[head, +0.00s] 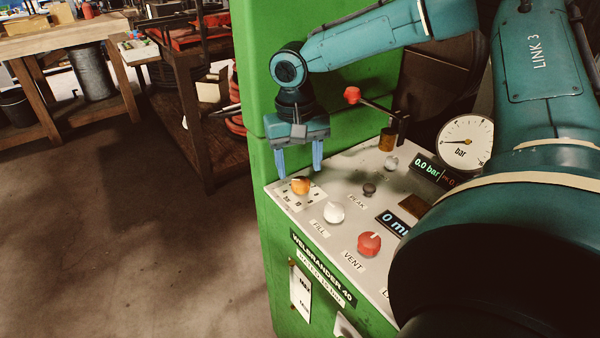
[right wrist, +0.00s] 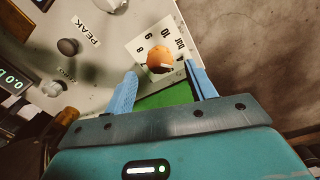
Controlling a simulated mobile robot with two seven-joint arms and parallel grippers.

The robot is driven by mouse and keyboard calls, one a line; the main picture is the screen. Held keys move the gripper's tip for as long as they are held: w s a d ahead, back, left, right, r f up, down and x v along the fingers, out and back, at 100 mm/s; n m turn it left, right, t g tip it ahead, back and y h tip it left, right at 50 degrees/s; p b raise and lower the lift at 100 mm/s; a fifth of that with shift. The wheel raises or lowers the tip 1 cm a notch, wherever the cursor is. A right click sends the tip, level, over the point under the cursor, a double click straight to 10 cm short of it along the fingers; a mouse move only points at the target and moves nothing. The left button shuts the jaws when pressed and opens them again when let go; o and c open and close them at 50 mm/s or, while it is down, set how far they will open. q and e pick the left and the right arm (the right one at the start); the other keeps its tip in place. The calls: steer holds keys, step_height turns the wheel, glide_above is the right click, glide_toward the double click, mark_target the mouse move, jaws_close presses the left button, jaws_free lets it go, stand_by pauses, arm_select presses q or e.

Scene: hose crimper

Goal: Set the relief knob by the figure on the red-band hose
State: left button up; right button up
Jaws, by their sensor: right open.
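The relief knob is an orange knob (head: 300,186) with a pale mark, on a white numbered dial plate at the left corner of the panel. In the right wrist view the orange knob (right wrist: 160,59) sits ahead of my fingertips, with figures printed around it. My right gripper (head: 299,172) is open, pointing down, its blue fingers to either side of the knob in the head view. In the right wrist view the fingertips (right wrist: 160,73) show apart with nothing held. No red-band hose can be made out. My left gripper is not in view.
The green machine's panel (head: 285,212) also carries a white FILL knob (head: 334,212), a red VENT knob (head: 369,244), a dark PEAK button (head: 369,189) and a red-tipped lever (head: 352,95). A round bar gauge (head: 465,142) stands behind. Open floor lies left.

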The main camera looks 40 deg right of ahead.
mark_target(297, 181)
step_height(297, 181, up, 10)
steer(key=shift+a+f, duration=0.2)
stand_by(0.6)
